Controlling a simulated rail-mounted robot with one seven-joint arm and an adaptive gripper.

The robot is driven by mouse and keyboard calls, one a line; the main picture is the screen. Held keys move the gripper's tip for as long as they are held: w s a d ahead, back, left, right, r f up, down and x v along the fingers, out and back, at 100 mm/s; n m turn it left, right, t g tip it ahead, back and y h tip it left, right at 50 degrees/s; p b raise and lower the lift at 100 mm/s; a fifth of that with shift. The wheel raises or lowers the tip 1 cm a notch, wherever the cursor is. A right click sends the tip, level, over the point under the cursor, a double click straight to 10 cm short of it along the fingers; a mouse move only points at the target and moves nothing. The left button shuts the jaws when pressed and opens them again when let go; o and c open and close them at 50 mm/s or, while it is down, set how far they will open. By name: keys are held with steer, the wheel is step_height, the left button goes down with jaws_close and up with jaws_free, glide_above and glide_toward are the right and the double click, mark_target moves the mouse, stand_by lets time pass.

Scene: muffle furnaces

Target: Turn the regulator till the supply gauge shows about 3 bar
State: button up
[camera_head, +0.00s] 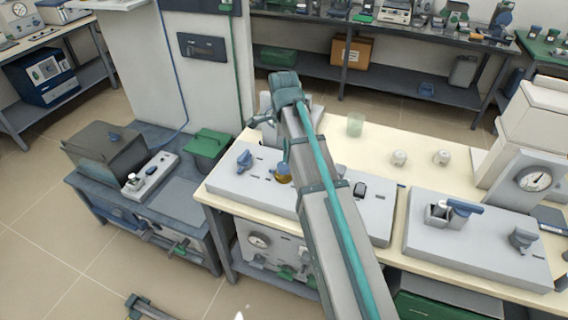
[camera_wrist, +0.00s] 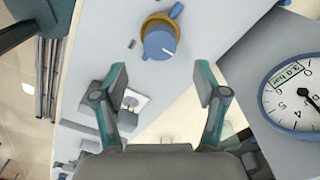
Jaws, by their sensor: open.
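In the wrist view a round blue knob (camera_wrist: 160,44) with a brass collar and a white pointer mark sits on a pale panel. It looks like the regulator; in the head view a brass-collared knob (camera_head: 284,173) shows beside my arm. My gripper (camera_wrist: 162,84) is open and empty, its fingertips apart from the knob, which lies beyond them. A round white gauge (camera_wrist: 290,92) with a blue rim stands at the right of the wrist view, cut by the edge. It has a green "3.0 bar" label. Its dark needle shows only partly, so I cannot read it exactly.
A blue lever (camera_wrist: 176,10) stands close to the knob. In the head view, another panel (camera_head: 480,250) with blue fittings lies to the right, near a second gauge (camera_head: 534,179).

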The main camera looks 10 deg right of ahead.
mark_target(284, 165)
steer(key=shift+f+p, duration=0.45)
steer(key=shift+f, duration=3)
steer(key=c, duration=1.1)
steer(key=shift+r+p, duration=0.1)
steer(key=shift+p, duration=0.2)
steer(key=shift+c, duration=0.2)
